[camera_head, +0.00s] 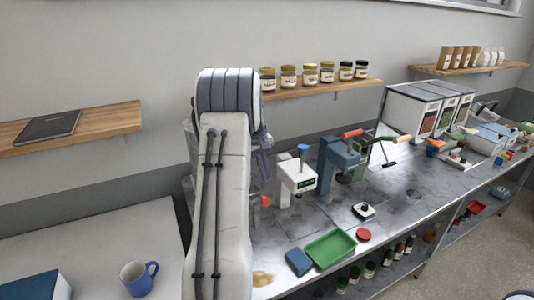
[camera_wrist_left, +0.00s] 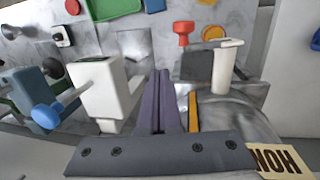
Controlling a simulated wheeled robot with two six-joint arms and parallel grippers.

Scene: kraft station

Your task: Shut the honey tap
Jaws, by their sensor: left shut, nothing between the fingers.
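The honey tank shows in the left wrist view as a rounded metal body (camera_wrist_left: 262,115) with a label (camera_wrist_left: 278,158) reading "HON". A pale upright cylinder (camera_wrist_left: 226,68) and a red knob (camera_wrist_left: 183,33) stand by it, joined by a grey bar, apparently the tap and its lever. Whether the tap is open is unclear. In the head view my arm hides most of the tank; a red knob (camera_head: 265,201) shows at the arm's edge. My left gripper (camera_head: 264,166) is shut and empty. Its purple fingers (camera_wrist_left: 161,80) are left of the tap, with no clear contact.
A white device (camera_head: 298,174) with a blue knob stands right of my gripper, and a blue-grey press (camera_head: 340,160) beyond it. A green tray (camera_head: 330,247) and blue block (camera_head: 298,262) lie near the front edge. Jars (camera_head: 311,75) fill a wall shelf.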

